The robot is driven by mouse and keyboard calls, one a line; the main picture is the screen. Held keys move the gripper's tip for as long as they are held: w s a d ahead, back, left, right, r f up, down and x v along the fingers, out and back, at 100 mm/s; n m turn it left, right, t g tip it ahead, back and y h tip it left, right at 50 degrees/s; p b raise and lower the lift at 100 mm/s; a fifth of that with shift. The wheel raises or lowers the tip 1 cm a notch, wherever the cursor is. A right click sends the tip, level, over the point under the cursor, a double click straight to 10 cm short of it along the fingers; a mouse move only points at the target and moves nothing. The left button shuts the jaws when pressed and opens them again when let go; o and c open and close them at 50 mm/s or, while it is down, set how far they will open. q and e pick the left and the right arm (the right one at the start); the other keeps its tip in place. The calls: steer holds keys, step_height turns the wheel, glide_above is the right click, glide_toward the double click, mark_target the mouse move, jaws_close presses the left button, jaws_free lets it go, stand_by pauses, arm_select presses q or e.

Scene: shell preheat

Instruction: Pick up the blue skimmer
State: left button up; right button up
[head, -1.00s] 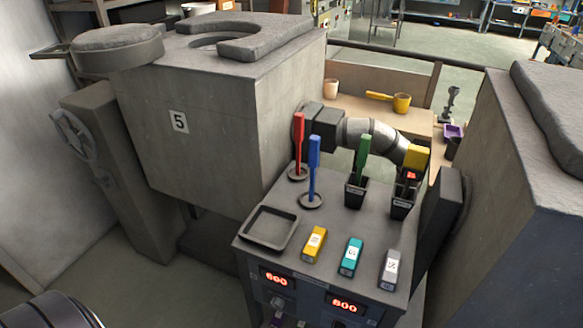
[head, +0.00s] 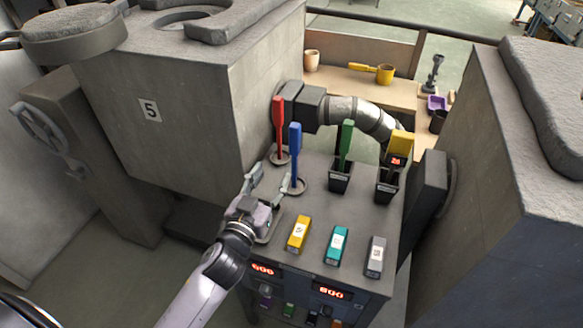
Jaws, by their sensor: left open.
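The blue skimmer (head: 295,152) stands upright, handle up, with its round dark disc on top of the grey cabinet (head: 360,213), in the head view. A red skimmer (head: 278,125) stands just behind it to the left. My left gripper (head: 267,188) is open, just left of and in front of the blue skimmer's handle. Its fingers point toward the handle, and whether they touch it cannot be told. The gripper and wrist cover most of a dark tray (head: 272,232). My right gripper is not in view.
Green (head: 346,143) and yellow (head: 400,143) handled tools stand in dark holders to the right. Yellow (head: 298,235), teal (head: 337,246) and grey (head: 376,257) blocks lie along the front. Furnace 5 (head: 190,110) rises at left; another grey block (head: 490,200) stands at right.

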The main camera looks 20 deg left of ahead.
mark_target(293, 137)
arm_select(q)
steer(key=w+p, duration=0.1)
steer(key=w, duration=0.7)
steer(key=w+p, duration=0.1)
steer(key=w, duration=0.3)
steer(key=shift+d+p, duration=0.25)
steer(key=shift+p, duration=0.1)
steer(key=w, duration=0.3)
steer(key=w+p, duration=0.1)
steer(key=shift+w+d+r, duration=0.1)
steer(key=shift+w+r, duration=0.1)
steer(key=shift+r, duration=0.05)
steer(key=shift+w, duration=0.4)
steer(key=shift+s, duration=0.1)
steer(key=shift+c, duration=0.4)
jaws_close()
